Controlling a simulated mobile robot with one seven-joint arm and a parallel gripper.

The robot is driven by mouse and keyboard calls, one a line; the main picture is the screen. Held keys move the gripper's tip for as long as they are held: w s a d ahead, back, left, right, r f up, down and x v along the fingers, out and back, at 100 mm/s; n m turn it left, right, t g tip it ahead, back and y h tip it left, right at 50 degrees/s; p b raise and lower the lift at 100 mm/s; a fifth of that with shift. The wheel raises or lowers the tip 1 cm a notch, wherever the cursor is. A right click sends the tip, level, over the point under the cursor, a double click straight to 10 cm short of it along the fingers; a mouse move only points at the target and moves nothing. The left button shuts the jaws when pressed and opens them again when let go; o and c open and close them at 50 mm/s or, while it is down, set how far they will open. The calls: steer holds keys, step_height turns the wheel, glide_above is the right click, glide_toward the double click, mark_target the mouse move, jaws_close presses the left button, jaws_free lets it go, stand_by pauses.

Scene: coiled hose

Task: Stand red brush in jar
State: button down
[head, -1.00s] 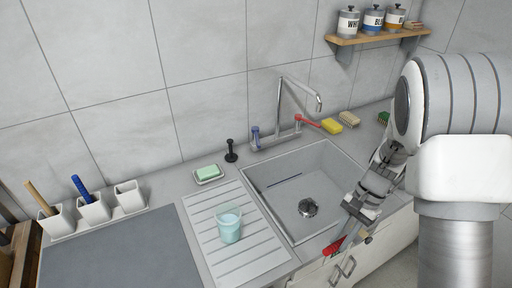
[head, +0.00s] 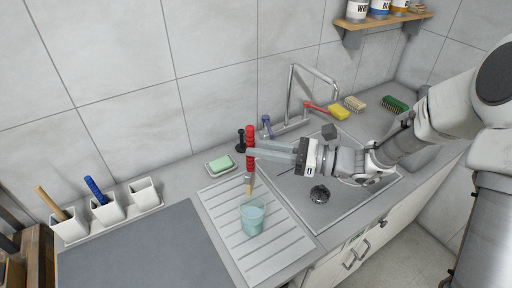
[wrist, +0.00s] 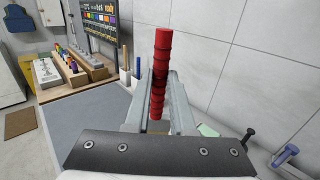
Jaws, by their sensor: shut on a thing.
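The red brush (head: 250,135) stands about upright, ribbed red handle up and a narrower pale end down. My gripper (head: 257,152) reaches in from the right and is shut on the red handle, which also shows between the fingers in the wrist view (wrist: 158,65). A clear glass jar with pale teal contents (head: 252,218) stands on the ribbed drainboard. The brush's lower end is at the jar's back rim in the head view; I cannot tell whether it is inside or behind. The wrist view does not show the jar clearly.
A white holder (head: 110,216) at left has three cups; two hold a wooden-handled and a blue-handled tool, the right one is empty. A green soap on a dish (head: 220,165) and a black plunger-like item (head: 241,139) stand behind. The sink (head: 345,185) lies right.

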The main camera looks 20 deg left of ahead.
step_height(320, 180, down, 14)
steer(key=b, duration=1)
steer(key=shift+f, duration=0.15)
stand_by(0.3)
steer(key=c, duration=0.7)
jaws_free()
steer(key=shift+d, duration=0.1)
steer(key=d, duration=0.5)
steer(key=w+d, duration=0.1)
steer(key=d, duration=0.5)
steer(key=w+d+b, duration=0.1)
steer(key=d, duration=0.5)
steer(key=shift+d, duration=0.1)
